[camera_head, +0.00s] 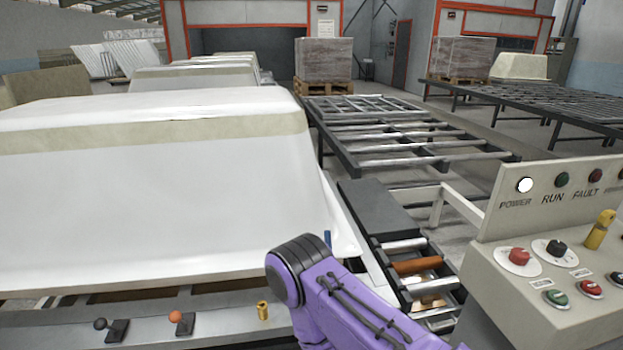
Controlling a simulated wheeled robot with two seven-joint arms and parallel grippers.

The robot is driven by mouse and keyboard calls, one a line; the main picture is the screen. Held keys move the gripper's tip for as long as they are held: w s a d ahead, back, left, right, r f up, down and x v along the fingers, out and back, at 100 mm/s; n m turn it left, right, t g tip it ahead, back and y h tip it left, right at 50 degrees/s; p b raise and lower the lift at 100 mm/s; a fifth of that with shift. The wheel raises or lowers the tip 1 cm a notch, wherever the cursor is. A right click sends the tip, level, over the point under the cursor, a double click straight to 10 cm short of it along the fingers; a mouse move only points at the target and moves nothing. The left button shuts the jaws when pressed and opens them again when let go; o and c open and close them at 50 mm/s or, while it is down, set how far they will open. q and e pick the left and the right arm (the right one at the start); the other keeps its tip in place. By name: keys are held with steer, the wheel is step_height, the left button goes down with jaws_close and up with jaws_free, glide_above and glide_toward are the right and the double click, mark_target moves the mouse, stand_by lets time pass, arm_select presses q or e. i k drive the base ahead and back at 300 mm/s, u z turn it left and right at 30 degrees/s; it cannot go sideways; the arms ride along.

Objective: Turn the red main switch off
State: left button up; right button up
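A red rotary knob (519,256) on a round white plate sits at the left of the beige control panel (540,301); it looks like the red main switch. I cannot read its position. A black rotary knob (556,249) is to its right. Above them, the lamp over the word POWER (524,185) is white and bright. A purple arm link of mine reaches in from the bottom edge, left of the panel and apart from it. Neither of my grippers is in view.
The panel also has a green button (556,298), a red button (591,289) and a yellow handle (599,230). A roller conveyor (420,262) lies left of it. A large white bathtub shell (150,200) fills the left. Small levers (182,321) line the front edge.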

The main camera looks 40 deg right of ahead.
mark_target(519, 256)
steer(key=z, duration=2.7)
steer(key=k, duration=0.4)
steer(key=z, duration=0.65)
steer(key=i, duration=0.35)
steer(key=u, duration=0.05)
